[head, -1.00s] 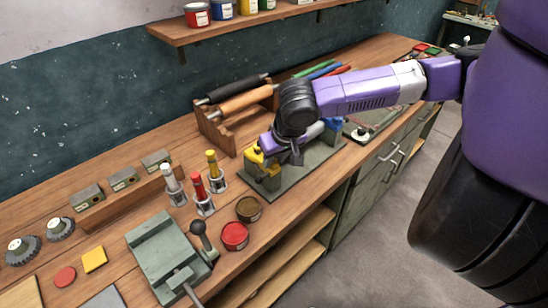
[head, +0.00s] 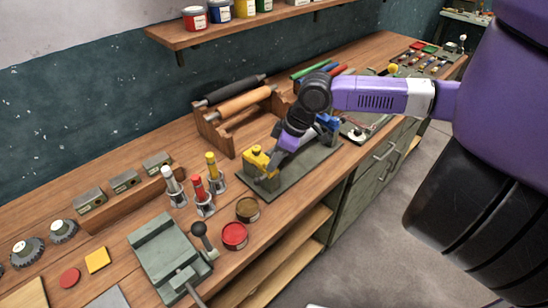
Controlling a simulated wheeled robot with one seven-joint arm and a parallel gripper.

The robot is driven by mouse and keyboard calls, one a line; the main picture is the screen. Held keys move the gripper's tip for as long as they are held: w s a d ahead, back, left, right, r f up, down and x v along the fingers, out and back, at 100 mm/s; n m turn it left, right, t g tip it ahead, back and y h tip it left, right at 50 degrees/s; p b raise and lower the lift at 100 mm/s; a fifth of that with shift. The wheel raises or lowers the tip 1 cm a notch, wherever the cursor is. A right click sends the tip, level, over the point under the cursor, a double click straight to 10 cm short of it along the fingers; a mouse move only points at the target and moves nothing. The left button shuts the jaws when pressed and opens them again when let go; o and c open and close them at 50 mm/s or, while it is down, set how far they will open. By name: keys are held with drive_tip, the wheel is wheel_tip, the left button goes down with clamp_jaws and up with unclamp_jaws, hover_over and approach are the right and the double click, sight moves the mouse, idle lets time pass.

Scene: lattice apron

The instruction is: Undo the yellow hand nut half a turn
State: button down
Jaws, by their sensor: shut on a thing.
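The yellow hand nut (head: 257,158) sits on a grey-green block on the left end of a dark base plate (head: 318,166) on the bench. Its lobed top shows. My gripper (head: 267,169) reaches down to it from the upper right, tilted, and is shut on the nut at its right, near side. The fingertips are small here and partly merge with the block, so the exact contact is hard to see. A blue hand nut (head: 328,121) stands farther right on the same plate, partly hidden behind my wrist.
Red, white and yellow-topped tools (head: 198,188) stand in holders left of the plate. A brown tin (head: 247,209) and a red tin (head: 235,235) stand near the front edge. A vise (head: 166,250) is at front left. A wooden rack (head: 232,125) with rollers stands behind.

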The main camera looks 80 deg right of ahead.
drive_tip(key=shift+n, duration=0.6)
drive_tip(key=shift+y, duration=0.3)
drive_tip(key=c, duration=1)
unclamp_jaws()
drive_tip(key=shift+c, duration=0.2)
drive_tip(key=shift+s+d+r, duration=0.1)
drive_tip(key=b+v, duration=0.1)
drive_tip(key=v, duration=0.6)
drive_tip(key=shift+r+b, duration=0.3)
